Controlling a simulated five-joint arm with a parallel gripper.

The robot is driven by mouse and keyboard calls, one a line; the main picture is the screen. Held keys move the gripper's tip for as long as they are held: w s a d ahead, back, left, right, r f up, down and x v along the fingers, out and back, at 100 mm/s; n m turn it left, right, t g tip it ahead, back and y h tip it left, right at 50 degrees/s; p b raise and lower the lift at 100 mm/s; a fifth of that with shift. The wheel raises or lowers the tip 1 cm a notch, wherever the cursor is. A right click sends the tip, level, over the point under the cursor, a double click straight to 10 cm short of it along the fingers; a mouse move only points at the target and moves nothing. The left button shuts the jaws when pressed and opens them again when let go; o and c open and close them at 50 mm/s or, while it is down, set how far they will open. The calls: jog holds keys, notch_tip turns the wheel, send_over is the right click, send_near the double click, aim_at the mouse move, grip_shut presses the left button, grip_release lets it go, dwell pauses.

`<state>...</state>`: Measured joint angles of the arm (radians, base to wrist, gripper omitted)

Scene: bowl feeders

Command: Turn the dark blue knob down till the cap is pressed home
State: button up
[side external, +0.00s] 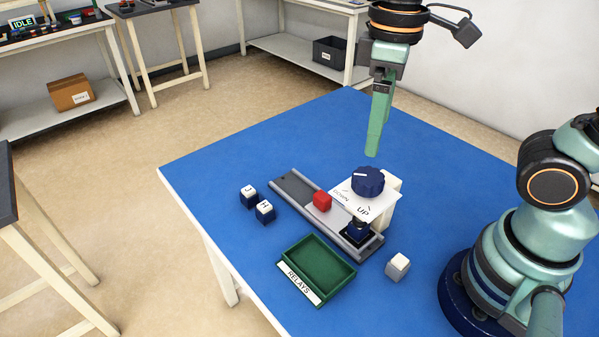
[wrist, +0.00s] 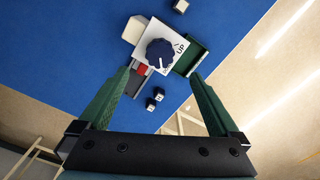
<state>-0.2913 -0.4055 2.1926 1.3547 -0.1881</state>
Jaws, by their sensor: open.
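The dark blue knob (side external: 367,181) sits on a white plate (side external: 378,207) lettered DOWN and UP. A white mark on its top points left in the side view. In the wrist view the knob (wrist: 160,52) lies ahead, between the fingers.
A green tray (side external: 345,276) labelled RELAYS stands in front. The blue table (side external: 250,155) is clear behind.

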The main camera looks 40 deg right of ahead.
aim_at(369, 176)
notch_tip(369, 176, down, 10)
jog(key=shift+r, duration=0.15)
dwell(0.3)
